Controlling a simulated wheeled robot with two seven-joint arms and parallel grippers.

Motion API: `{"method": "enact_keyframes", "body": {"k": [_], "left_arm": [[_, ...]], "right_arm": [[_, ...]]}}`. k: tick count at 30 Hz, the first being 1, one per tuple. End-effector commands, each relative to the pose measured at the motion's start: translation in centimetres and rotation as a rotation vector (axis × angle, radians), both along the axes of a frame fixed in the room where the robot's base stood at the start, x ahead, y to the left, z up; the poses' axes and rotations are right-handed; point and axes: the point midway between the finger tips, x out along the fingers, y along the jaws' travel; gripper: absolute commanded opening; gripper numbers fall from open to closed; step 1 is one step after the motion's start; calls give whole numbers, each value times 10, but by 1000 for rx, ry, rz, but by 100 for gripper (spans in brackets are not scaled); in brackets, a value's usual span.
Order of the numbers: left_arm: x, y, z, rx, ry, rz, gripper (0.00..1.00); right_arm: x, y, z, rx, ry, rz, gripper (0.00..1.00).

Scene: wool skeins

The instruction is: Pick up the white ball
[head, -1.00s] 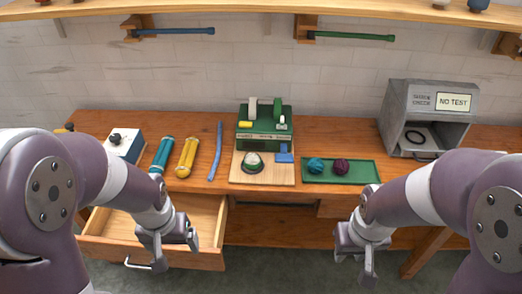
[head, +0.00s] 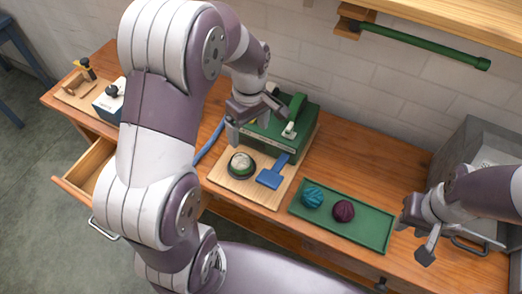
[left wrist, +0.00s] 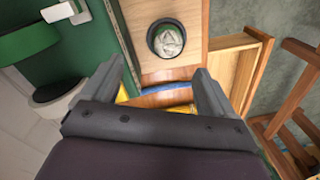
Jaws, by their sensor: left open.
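The white ball (head: 241,163) sits in a dark round holder on a light wooden board (head: 225,185). It also shows in the left wrist view (left wrist: 169,40), top centre, with green around it. My left gripper (head: 257,118) is open and empty, above the back of the board by the green machine. The ball lies nearer the front of the board, beyond the fingertips in the left wrist view (left wrist: 163,84). My right gripper (head: 415,232) looks open and empty, at the right end of the green tray.
The green machine (head: 299,128) stands behind the board, close to my left gripper. A blue tool (head: 272,172) lies right of the ball. The green tray (head: 375,230) holds a teal ball (head: 312,197) and a purple ball (head: 343,211). A drawer (head: 85,172) stands open at left.

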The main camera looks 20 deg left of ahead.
Motion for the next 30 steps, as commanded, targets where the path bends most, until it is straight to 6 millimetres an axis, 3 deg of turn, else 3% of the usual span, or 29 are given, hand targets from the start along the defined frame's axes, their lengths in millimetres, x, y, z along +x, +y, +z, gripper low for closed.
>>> {"method": "enact_keyframes", "body": {"k": [5,12,17,24,30], "left_arm": [[-4,0,-11,4,11,63,87],[-8,2,-63,5,10,63,87],[-9,3,-81,4,9,63,87],[-14,6,-122,4,8,63,87],[-14,6,-127,4,6,62,87]], "right_arm": [[0,0,0,0,0,0,35],[0,0,0,0,0,0,35],[0,0,1,0,0,0,35],[0,0,4,0,0,0,35],[0,0,4,0,0,0,35]]}}
